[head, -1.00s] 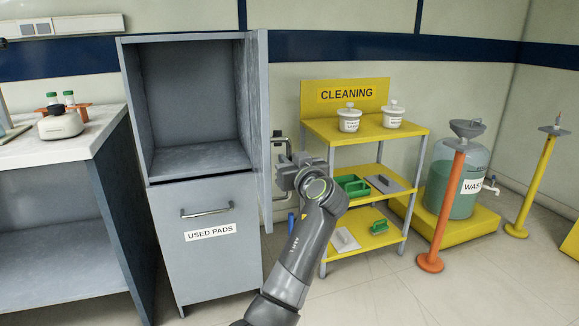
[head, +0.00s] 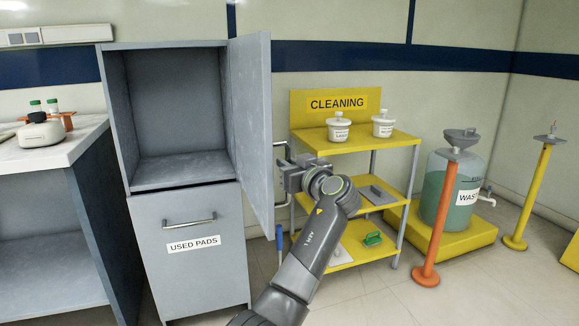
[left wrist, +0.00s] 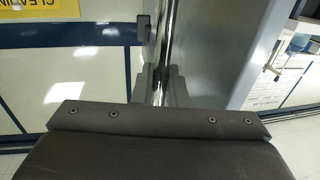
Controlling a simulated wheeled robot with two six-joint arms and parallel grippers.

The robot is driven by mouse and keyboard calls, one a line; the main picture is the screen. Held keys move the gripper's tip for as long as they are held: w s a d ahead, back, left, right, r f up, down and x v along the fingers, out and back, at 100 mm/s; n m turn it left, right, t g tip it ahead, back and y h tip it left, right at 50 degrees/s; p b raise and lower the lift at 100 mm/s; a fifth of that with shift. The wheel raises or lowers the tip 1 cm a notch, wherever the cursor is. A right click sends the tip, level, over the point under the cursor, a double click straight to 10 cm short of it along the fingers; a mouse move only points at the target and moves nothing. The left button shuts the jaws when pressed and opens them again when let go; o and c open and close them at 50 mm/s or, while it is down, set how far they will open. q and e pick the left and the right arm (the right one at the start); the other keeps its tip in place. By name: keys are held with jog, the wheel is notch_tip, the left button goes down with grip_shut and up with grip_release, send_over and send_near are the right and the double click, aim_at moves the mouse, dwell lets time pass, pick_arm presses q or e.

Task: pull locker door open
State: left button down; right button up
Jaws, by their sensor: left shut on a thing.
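The grey locker (head: 180,110) stands left of centre in the head view, its empty upper compartment uncovered. Its door (head: 250,125) is hinged on the right side and stands swung wide open, with its inner face showing. The metal bar handle (head: 280,203) is on the door's far, outer side. My left gripper (head: 288,178) is shut on this handle, beside the door's free edge. In the left wrist view, the upright bar (left wrist: 171,35) runs between the fingers (left wrist: 155,85), with the grey door panel (left wrist: 222,45) to the right. My right gripper is not in view.
A lower "USED PADS" front (head: 190,265) is shut below the compartment. The yellow cleaning shelf (head: 355,145) stands close behind and right of my left gripper. A worktop (head: 60,150) is at left. An orange post (head: 437,220) and waste tank (head: 460,195) are at right.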

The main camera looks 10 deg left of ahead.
pick_arm(q)
jog(key=shift+a+r, duration=0.15)
jog(key=shift+r, duration=0.15)
jog(key=c, duration=1.7)
grip_release()
jog(key=shift+o, duration=0.8)
jog(key=shift+a+f, duration=0.15)
jog(key=shift+f, duration=0.05)
jog(key=shift+d, duration=0.2)
